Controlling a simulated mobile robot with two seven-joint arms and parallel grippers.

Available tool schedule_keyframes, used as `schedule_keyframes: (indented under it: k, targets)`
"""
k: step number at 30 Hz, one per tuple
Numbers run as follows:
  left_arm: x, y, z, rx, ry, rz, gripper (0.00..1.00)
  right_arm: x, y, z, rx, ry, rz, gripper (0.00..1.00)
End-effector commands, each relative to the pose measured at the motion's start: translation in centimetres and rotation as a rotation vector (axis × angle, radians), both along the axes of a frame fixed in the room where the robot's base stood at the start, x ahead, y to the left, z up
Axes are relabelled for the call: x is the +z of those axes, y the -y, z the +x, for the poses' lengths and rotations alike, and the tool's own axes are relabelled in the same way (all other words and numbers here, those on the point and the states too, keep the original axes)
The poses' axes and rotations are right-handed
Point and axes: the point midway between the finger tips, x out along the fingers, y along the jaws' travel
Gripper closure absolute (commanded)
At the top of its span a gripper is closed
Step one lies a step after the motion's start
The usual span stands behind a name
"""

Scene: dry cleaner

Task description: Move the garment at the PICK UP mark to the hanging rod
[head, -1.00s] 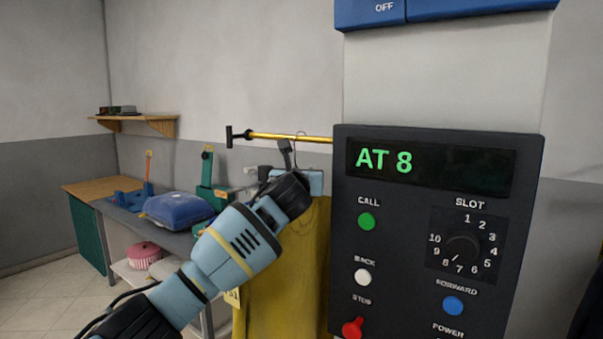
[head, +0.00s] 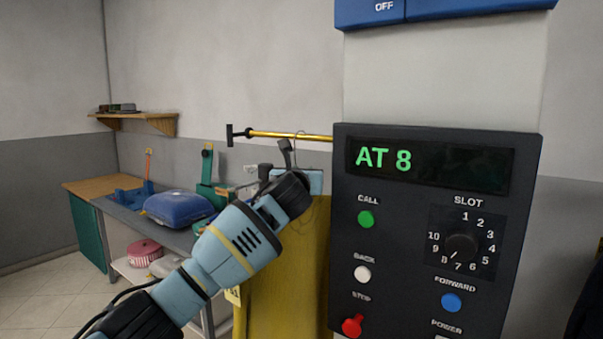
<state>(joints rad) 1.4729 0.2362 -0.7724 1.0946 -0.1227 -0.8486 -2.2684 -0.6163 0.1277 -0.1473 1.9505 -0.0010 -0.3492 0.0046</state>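A yellow garment (head: 285,270) hangs below the end of a brass hanging rod (head: 275,134), left of the control panel. A thin hanger hook (head: 301,137) shows at the rod; I cannot tell whether its weight rests there. A pale paper tag (head: 233,295) shows at the garment's left edge. My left gripper (head: 287,154) is at the hanger, just under the rod and above the garment. Its dark fingers are seen from behind, and my wrist hides part of the hanger and garment, so its grip is unclear. My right gripper is not in view.
A dark control panel (head: 400,230) reading "AT 8" stands close on the right and hides the rod's right part. Behind my arm, a workbench (head: 115,205) holds a blue padded item (head: 180,206) and green equipment (head: 208,185). A wooden shelf (head: 150,120) is on the wall.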

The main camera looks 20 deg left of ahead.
Motion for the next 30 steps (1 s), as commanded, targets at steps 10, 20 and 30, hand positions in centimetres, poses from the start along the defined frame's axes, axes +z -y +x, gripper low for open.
schedule_keyframes:
  k: [10,20,30]
  targets:
    - [0.07,0.03,-0.05,-0.001,0.003,-0.001,1.0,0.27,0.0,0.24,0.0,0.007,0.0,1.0]
    - [-0.02,0.02,-0.03,-0.001,0.002,-0.001,1.0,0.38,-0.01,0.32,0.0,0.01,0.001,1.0]
    - [-0.06,0.01,-0.02,-0.001,0.002,-0.001,0.5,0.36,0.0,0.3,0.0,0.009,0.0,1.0]
